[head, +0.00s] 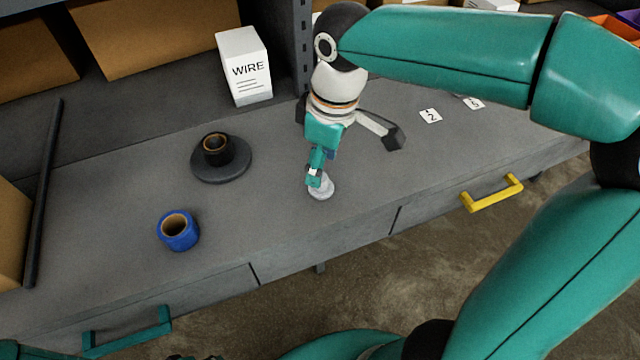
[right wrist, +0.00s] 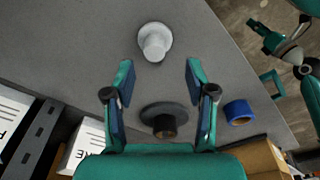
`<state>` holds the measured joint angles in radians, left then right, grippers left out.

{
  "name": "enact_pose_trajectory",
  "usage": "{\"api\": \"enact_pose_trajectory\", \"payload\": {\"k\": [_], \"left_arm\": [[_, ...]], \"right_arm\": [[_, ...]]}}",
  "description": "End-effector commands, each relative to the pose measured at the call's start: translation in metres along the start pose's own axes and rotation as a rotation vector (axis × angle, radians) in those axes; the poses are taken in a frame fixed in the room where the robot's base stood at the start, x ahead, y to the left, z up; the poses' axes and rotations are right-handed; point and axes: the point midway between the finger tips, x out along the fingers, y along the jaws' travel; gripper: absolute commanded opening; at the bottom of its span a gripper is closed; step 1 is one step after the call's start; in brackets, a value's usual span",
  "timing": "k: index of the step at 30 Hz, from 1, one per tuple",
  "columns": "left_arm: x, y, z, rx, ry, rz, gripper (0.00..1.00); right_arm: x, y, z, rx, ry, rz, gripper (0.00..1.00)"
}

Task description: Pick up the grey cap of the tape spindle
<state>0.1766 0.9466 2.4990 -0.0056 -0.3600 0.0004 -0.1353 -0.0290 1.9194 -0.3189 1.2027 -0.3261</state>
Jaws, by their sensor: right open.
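The light grey cap (head: 322,190) stands on the grey bench near its front edge, apart from the spindle. In the right wrist view the cap (right wrist: 155,42) lies just beyond the fingertips, roughly centred between them. My right gripper (head: 314,178) points down over the cap and partly hides it in the head view. In the right wrist view its fingers (right wrist: 159,70) are spread and empty. The tape spindle (head: 236,172) is a dark round base with a black tape roll (head: 218,150) on it. My left gripper (right wrist: 270,38) shows small in the right wrist view; its opening is unclear.
A blue tape roll (head: 177,232) stands front left of the spindle. A white WIRE box (head: 244,68) stands at the back, and a dark rod (head: 43,190) lies at left. Number cards (head: 430,116) lie at right. Drawers with yellow (head: 492,193) and teal (head: 128,333) handles face front.

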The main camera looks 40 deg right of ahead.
Motion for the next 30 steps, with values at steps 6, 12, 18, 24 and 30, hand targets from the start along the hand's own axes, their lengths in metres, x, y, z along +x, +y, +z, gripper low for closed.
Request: {"api": "enact_pose_trajectory", "payload": {"k": [6,12,18,24,30], "left_arm": [[0.000,0.000,0.000,0.000,0.000,0.000,0.40],[0.000,0.000,0.000,0.000,0.000,0.000,0.40],[0.000,0.000,0.000,0.000,0.000,0.000,0.40],[0.000,0.000,0.000,0.000,0.000,0.000,0.40],[0.000,0.000,0.000,0.000,0.000,0.000,0.40]], "right_arm": [[0.015,0.003,0.001,0.002,-0.002,-0.001,0.56],[0.044,0.007,0.002,0.001,-0.003,-0.001,0.56],[0.055,0.007,0.002,0.000,-0.001,0.000,0.56],[0.055,0.007,0.002,0.001,0.000,0.000,0.49],[0.054,0.007,0.002,0.001,0.000,0.000,0.16]]}}
